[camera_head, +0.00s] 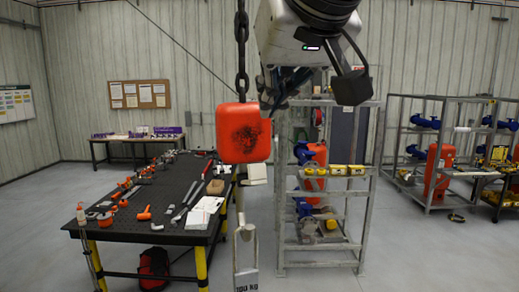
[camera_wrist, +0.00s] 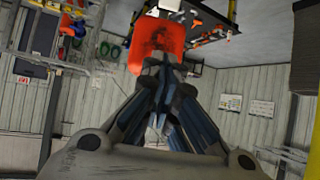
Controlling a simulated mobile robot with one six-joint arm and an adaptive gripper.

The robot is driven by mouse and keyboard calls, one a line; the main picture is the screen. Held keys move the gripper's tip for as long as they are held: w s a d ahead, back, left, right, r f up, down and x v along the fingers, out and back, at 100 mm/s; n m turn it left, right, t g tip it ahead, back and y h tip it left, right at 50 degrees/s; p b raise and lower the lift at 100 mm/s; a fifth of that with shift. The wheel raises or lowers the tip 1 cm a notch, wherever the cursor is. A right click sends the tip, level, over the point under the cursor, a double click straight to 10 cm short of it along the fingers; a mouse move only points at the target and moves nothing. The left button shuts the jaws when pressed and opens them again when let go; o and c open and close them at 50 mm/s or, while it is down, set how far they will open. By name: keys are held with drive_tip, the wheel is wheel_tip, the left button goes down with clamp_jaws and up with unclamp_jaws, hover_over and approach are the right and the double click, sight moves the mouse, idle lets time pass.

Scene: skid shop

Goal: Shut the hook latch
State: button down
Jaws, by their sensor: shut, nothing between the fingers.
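A red hook block (camera_head: 243,132) with a black scuffed patch hangs from a dark chain (camera_head: 241,55) in the middle of the head view. Below it hangs a pale metal hook (camera_head: 244,238), with a small pale piece beside its shank that may be the latch; I cannot tell its state. My gripper (camera_head: 273,98) is just right of the block's top edge in the head view, small and dark. In the wrist view my gripper (camera_wrist: 164,68) has its fingers together and empty, overlapping the red block (camera_wrist: 143,50). Contact cannot be told, and the hook is not clear there.
A black perforated workbench (camera_head: 150,205) with many tools stands at the left. A grey metal rack (camera_head: 325,205) with blue and red parts stands behind the hook at the right. More shelving (camera_head: 435,150) is farther right. Open grey floor lies at the front right.

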drive_tip(key=shift+w+a+r, duration=0.1)
drive_tip(key=shift+r, duration=0.35)
drive_tip(key=shift+w+f, duration=0.1)
hover_over(257, 167)
drive_tip(key=w, duration=0.2)
drive_tip(key=f, duration=0.5)
drive_tip(key=shift+s+a+f, duration=0.1)
drive_tip(key=shift+a+f, duration=0.1)
drive_tip(key=shift+f, duration=0.2)
drive_tip(key=shift+s+d+f, duration=0.1)
drive_tip(key=shift+s+f, duration=0.15)
drive_tip(key=shift+f, duration=0.35)
drive_tip(key=shift+s+f, duration=0.2)
drive_tip(key=shift+f, duration=0.35)
drive_tip(key=shift+s+d+f, duration=0.15)
drive_tip(key=shift+s+f, duration=0.35)
drive_tip(key=shift+w+f, duration=0.1)
drive_tip(key=shift+w, duration=0.15)
drive_tip(key=shift+s+b, duration=0.2)
drive_tip(key=shift+b, duration=0.15)
